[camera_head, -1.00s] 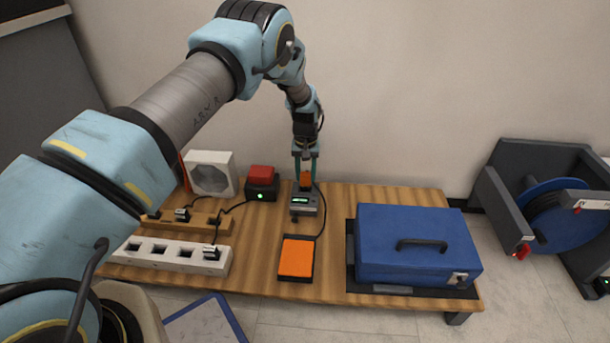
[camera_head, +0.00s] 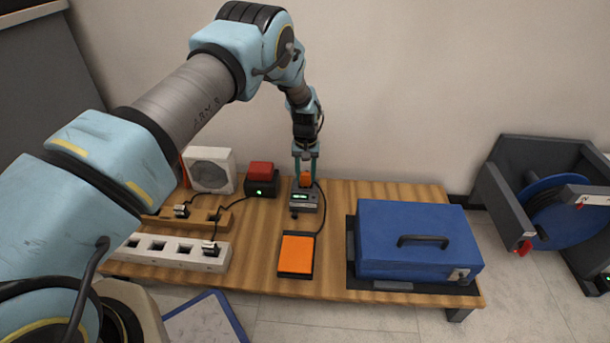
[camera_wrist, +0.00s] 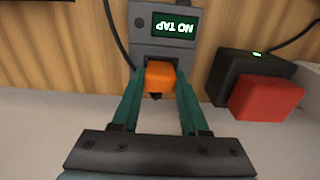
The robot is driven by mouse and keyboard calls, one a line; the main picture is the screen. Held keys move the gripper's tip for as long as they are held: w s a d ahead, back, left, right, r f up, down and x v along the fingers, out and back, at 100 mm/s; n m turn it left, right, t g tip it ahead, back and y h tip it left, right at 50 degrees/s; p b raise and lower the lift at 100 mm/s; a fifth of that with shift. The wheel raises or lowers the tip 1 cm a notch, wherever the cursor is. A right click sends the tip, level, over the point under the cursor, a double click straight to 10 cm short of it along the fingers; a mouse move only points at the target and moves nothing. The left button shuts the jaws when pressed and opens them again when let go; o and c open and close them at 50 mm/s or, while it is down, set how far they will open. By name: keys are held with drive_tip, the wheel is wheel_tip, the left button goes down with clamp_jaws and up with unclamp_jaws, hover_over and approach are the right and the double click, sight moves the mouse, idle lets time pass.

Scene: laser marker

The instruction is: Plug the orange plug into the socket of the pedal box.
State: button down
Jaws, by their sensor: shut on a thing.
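The orange plug (camera_wrist: 160,77) is held between the two teal fingers of my gripper (camera_wrist: 161,84); it also shows small in the head view (camera_head: 305,180). In the head view the pedal box (camera_head: 306,200) stands on the wooden table, directly below my gripper. The plug is right at the end of the box. The socket is hidden by the plug, and I cannot tell how deep the plug sits.
A black box with a red button (camera_wrist: 267,97) stands close beside the pedal box. An orange pedal (camera_head: 296,254) lies in front, with a cable. A blue case (camera_head: 415,240) is on the right, and a white power strip (camera_head: 183,258) on the left.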

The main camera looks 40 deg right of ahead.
sight(306, 173)
drive_tip(key=shift+f+b, duration=0.4)
drive_tip(key=shift+f, duration=0.3)
drive_tip(key=shift+c, duration=1.7)
unclamp_jaws()
drive_tip(key=shift+r, duration=0.1)
drive_tip(key=shift+w+r+p, duration=0.1)
drive_tip(key=shift+r+p, duration=0.4)
drive_tip(key=shift+r, duration=0.05)
wheel_tip(306, 173, up, 6)
drive_tip(key=p, duration=0.4)
drive_tip(key=shift+f, duration=0.15)
wheel_tip(306, 173, up, 7)
drive_tip(key=p, duration=0.4)
drive_tip(key=shift+s+p, duration=0.2)
drive_tip(key=shift+p, duration=0.2)
